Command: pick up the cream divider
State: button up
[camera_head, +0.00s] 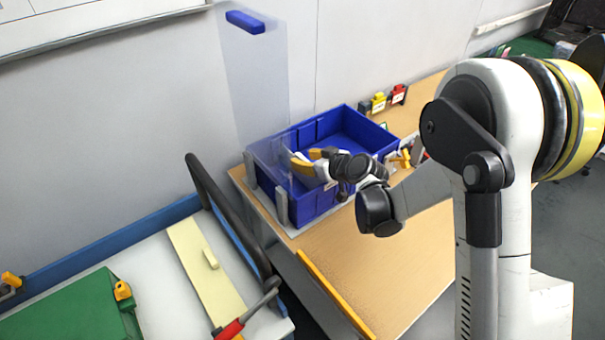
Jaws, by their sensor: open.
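The cream divider (190,255) is a long flat panel with a small raised grip (210,258). It lies on the white top of the cart (160,255) at lower left. My gripper (302,163) is over the blue crate (365,130), well to the right of and beyond the divider. Its yellow-tipped fingers are apart, and I see nothing between them. A clear panel partly overlaps the fingers in the picture.
A tall clear panel with a blue grip (245,22) rises beside the crate. A black rail (225,205) edges the cart. A red-handled tool (230,328) is at the divider's near end, and a green board (75,310) lies to its left. The wooden table (370,265) has bare space.

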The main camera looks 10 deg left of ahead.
jog(key=shift+x, duration=0.75)
jog(key=shift+r, duration=0.1)
grip_shut()
